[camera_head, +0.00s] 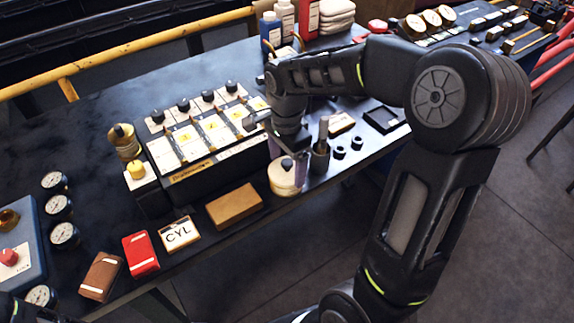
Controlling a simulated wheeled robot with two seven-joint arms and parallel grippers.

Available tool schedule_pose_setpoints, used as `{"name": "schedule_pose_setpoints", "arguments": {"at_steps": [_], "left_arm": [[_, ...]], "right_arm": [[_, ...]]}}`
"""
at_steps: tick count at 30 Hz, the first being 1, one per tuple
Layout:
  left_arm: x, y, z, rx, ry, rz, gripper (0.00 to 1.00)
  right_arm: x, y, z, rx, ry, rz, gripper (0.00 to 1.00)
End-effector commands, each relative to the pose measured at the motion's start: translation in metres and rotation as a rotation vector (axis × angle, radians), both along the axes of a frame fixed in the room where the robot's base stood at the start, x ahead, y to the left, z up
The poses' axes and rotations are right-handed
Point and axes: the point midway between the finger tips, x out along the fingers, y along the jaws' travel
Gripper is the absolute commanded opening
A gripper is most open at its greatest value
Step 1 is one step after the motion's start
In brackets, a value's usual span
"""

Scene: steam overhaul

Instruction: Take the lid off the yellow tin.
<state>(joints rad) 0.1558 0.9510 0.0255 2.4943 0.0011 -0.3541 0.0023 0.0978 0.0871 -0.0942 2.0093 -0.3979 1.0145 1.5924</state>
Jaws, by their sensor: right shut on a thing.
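The pale yellow tin (284,186) stands near the front edge of the dark workbench, in the middle of the view. It is round, with a light lid and a small dark knob (287,163) on top. My right gripper (287,156) points down directly over the tin and is shut on the lid's knob. My wrist partly hides the fingers. Whether the lid is seated or slightly raised I cannot tell. My left gripper does not show clearly.
A dark holder with an upright tool (320,155) stands close right of the tin. A brown box (233,206), a CYL box (179,234) and a red box (140,254) line the front edge.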

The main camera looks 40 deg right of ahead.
Motion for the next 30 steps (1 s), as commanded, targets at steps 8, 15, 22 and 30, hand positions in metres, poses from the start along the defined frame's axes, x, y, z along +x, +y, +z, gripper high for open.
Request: {"name": "schedule_pose_setpoints", "arguments": {"at_steps": [8,15,22,30], "left_arm": [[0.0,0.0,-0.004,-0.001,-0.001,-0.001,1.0],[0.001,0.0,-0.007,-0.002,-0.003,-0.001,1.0],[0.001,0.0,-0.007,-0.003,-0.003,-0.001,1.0],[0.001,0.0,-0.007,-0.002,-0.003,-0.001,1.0]], "right_arm": [[0.002,0.0,0.035,-0.001,-0.007,0.0,0.41],[0.001,0.0,0.081,0.0,-0.005,0.0,0.41],[0.0,0.0,0.099,0.0,-0.002,0.0,0.41],[0.0,0.0,0.099,0.0,-0.001,0.0,0.41]]}}
